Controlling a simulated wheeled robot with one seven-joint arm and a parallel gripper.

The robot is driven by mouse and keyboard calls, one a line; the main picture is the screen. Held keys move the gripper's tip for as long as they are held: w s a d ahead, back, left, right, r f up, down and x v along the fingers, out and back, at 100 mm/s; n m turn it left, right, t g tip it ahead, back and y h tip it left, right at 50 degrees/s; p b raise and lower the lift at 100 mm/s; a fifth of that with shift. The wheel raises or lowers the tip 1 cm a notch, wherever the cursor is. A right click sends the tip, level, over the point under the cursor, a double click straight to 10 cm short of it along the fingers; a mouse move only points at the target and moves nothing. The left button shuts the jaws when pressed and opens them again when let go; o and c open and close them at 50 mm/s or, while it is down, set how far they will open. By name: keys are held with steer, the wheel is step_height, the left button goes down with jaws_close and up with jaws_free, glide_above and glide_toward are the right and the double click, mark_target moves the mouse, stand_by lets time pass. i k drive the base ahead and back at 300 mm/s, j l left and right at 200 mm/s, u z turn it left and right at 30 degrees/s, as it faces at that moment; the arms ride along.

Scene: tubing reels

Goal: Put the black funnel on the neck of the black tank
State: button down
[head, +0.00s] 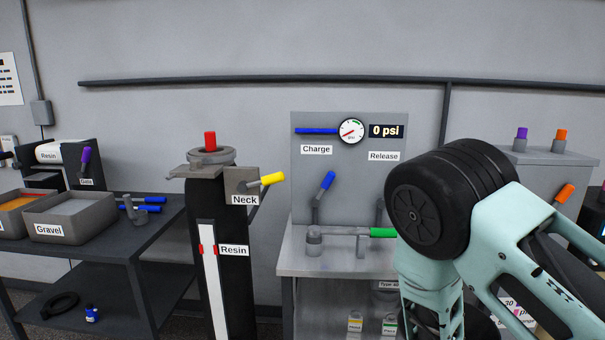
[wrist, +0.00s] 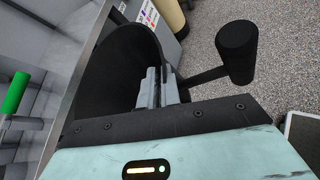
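The black tank (head: 194,220) stands left of centre in the head view, with a "Resin" label and a pale strip down its front. Its grey ring-shaped neck (head: 225,156) is at the top, and a red plug (head: 210,140) stands up in it. The black funnel (wrist: 110,70) shows in the wrist view as a large dark curved shell. My gripper (wrist: 160,88) appears shut on the funnel; the exact grip is partly hidden. The head view shows my arm at the right, but not the gripper or funnel.
A yellow-handled lever (head: 265,180) marked "Neck" sticks out beside the tank top. A bench with a gauge panel (head: 345,190) stands right of the tank. A table with a Gravel bin (head: 80,229) stands left. A black knob on a rod (wrist: 237,50) shows right of my fingers.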

mark_target(223, 149)
steer(key=i+j+u, duration=0.25)
steer(key=j, duration=0.25)
steer(key=i+j+u, duration=0.2)
steer(key=j, duration=0.3)
steer(key=i+j+u, duration=0.25)
steer(key=j, duration=0.2)
steer(key=i, duration=0.05)
